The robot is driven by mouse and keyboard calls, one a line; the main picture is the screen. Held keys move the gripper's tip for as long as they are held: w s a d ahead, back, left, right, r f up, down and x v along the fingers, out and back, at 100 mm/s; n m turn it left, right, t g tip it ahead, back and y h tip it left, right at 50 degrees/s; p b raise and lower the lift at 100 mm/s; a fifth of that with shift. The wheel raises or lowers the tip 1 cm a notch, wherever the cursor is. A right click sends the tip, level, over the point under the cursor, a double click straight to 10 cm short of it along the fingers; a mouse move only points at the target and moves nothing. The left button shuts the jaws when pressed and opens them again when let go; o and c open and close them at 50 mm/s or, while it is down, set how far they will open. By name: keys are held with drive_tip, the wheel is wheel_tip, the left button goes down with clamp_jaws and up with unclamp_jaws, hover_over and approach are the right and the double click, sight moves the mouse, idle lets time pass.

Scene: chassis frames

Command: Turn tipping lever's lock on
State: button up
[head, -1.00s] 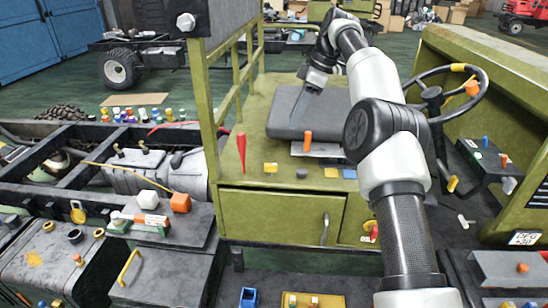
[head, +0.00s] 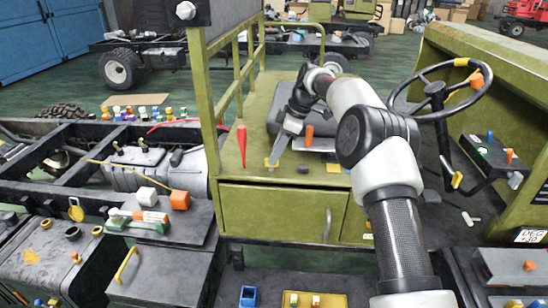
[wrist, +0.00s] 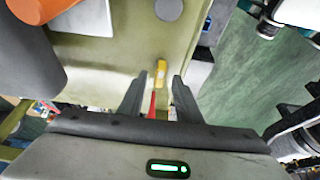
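A red tapered lever (head: 241,145) stands upright on the olive cab platform (head: 232,172), left of the seat. A small yellow block (head: 271,165) sits just right of it on the platform edge. I cannot tell for sure which of these parts belongs to the tipping lever and its lock. My gripper (head: 277,160) is open and points down at the yellow block, right of the red lever. In the wrist view the yellow piece (wrist: 161,72) shows between and just beyond the open fingers (wrist: 159,80). A red strip (wrist: 153,103) shows between them. Contact cannot be made out.
An orange knob (head: 309,135) stands right of my gripper, in front of the dark seat (head: 275,118). A second yellow block (head: 333,168) and a dark knob (head: 303,168) sit along the edge. An olive rail (head: 205,100) rises at left; the steering wheel (head: 440,92) is at right.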

drive_tip(key=shift+x, duration=0.85)
clamp_jaws()
